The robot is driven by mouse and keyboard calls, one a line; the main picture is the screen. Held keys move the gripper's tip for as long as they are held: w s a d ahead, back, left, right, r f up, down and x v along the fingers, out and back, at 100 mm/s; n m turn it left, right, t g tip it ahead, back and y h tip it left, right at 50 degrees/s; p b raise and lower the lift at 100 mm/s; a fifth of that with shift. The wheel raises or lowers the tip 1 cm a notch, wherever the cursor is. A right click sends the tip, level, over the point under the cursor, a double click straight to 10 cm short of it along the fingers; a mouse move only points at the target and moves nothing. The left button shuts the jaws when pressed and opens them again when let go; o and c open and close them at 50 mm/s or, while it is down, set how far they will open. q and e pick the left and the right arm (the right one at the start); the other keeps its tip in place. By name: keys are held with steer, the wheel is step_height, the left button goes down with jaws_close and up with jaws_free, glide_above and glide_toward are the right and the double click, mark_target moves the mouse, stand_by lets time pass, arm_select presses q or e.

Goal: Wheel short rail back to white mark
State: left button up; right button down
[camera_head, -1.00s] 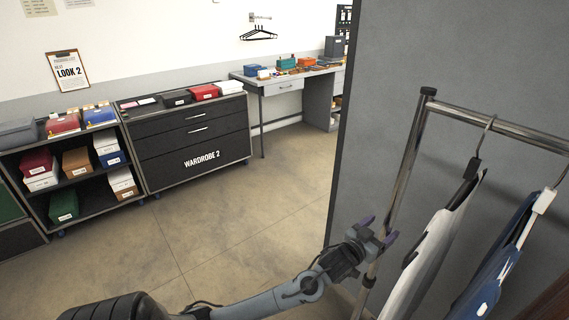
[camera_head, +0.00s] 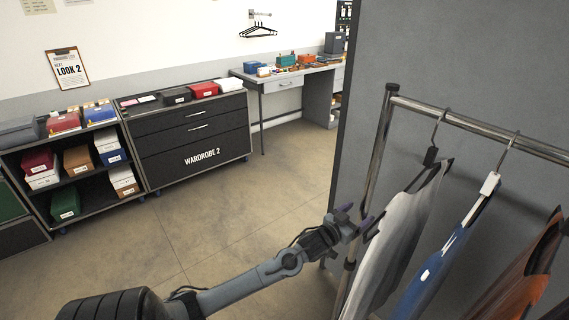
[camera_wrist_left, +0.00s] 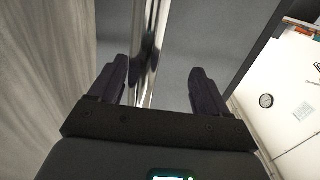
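The short rail (camera_head: 482,125) is a chrome clothes rail at the right of the head view, with a top bar and an upright post (camera_head: 373,180). Garments hang on it: a grey-white one (camera_head: 402,240), a blue one (camera_head: 432,272) and a brown one (camera_head: 525,270). My left gripper (camera_head: 356,220) is at the post, well below the top bar. In the left wrist view the post (camera_wrist_left: 150,50) stands between the fingers, closer to the left one, with a clear gap at the right finger. The gripper is open. The rail's foot and the white mark are out of view.
A grey partition (camera_head: 470,60) stands close behind the rail. A black drawer unit (camera_head: 197,135) marked WARDROBE 2, a shelf of boxes (camera_head: 75,175) and a desk (camera_head: 288,82) line the back wall. Bare floor (camera_head: 240,205) lies left of the rail.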

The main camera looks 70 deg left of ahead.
arm_select(q)
steer(key=s+a+b, duration=0.1)
steer(key=s+a, duration=0.2)
steer(key=a, duration=0.7)
steer(key=s+a+b, duration=0.1)
steer(key=s+a, duration=0.3)
steer(key=a, duration=0.7)
steer(key=s+a+b, duration=0.1)
steer(key=s+a, duration=0.2)
steer(key=a, duration=0.8)
steer(key=shift+s, duration=0.35)
stand_by(1.6)
